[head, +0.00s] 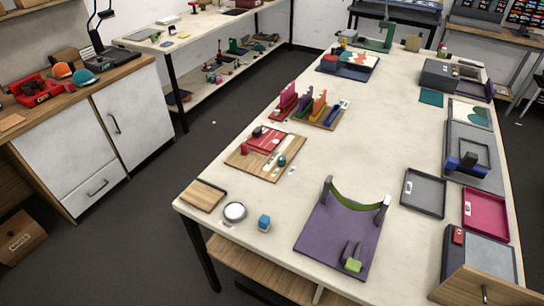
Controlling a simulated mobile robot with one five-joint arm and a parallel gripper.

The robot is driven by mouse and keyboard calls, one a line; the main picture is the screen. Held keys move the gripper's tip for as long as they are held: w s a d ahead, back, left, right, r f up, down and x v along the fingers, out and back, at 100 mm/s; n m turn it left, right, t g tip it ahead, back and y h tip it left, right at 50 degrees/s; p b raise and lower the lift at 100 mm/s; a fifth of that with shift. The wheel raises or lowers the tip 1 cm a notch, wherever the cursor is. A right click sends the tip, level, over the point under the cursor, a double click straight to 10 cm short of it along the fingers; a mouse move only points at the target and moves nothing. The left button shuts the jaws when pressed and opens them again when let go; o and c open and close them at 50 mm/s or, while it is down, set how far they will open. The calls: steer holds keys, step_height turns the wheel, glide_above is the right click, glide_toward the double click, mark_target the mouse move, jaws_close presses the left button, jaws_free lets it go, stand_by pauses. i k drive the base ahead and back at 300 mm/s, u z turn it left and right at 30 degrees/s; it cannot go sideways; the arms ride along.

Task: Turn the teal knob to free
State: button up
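A small round teal knob (281,160) sits near the right side of a wooden board (262,172) on the long pale table. A red plate (266,139) with a dark round piece on it lies at the back of the same board, and a small red block (244,149) stands at its left. Any marking for free near the knob is too small to read. My gripper is not in view.
Colored upright pieces (312,105) stand behind the board. A grey tray (423,192) lies right; the table's middle is clear.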

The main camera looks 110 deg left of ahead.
mark_target(281, 160)
steer(key=u, duration=3.95)
steer(key=i, duration=0.5)
steer(key=z, duration=0.05)
steer(key=k, duration=0.6)
steer(key=z, duration=0.1)
steer(key=i, duration=0.55)
steer(key=u, duration=0.55)
